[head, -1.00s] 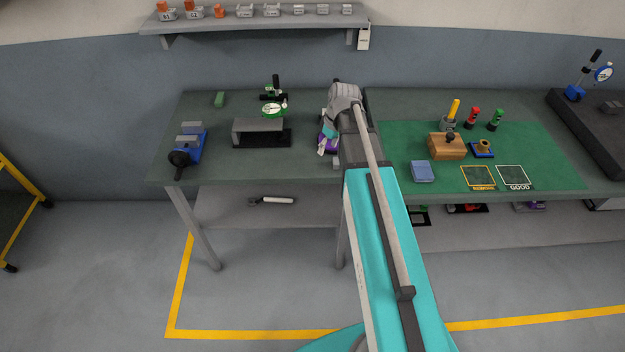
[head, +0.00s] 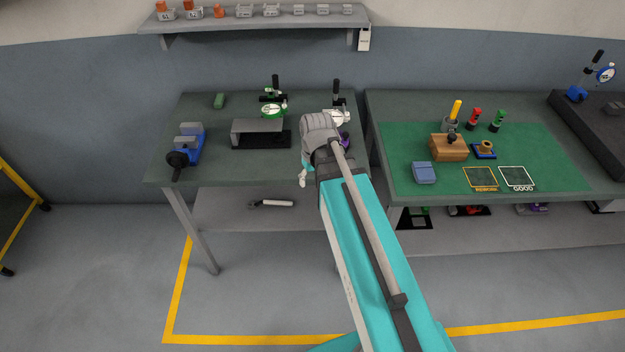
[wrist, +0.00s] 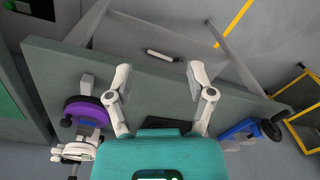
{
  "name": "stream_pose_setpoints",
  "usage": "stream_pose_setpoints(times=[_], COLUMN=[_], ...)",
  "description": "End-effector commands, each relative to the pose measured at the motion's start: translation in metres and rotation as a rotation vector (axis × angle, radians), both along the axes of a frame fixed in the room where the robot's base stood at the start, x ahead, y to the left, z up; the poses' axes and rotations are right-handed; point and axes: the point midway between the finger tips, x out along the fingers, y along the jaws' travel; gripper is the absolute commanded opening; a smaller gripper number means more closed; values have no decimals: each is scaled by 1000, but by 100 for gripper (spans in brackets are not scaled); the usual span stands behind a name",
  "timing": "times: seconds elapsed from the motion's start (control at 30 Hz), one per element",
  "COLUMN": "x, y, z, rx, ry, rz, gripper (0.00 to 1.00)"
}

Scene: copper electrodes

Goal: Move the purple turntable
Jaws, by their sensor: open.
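The purple turntable (wrist: 88,110) shows in the wrist view as a purple disc on the dark bench, left of my gripper's left finger. In the head view only a small purple part (head: 345,141) shows; my arm hides the rest. My gripper (wrist: 160,80) is open and empty, its two fingers wide apart over the bench near its front edge. The disc is outside the space between the fingers. In the head view my arm covers most of the gripper, and one pale finger shows near the bench's front edge.
A white dial gauge on a stand (head: 336,117) is close behind the turntable. A grey block on a black plate (head: 262,133) and a blue vise (head: 187,145) stand to the left. A gap separates this bench from the right bench with the green mat (head: 540,150).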

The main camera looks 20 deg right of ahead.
Motion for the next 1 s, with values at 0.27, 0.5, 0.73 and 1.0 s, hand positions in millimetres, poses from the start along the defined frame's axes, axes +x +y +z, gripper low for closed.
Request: stream_pose_setpoints(times=[0.27, 0.5, 0.73, 1.0], x=[-2, -7, -35, -43], y=[2, 5, 21, 25], z=[0, -1, -1, -1], rx=[-3, -7, -43, -60], ry=[1, 3, 15, 17], rz=[-9, -18, -110, -159], gripper=[70, 42, 0, 0])
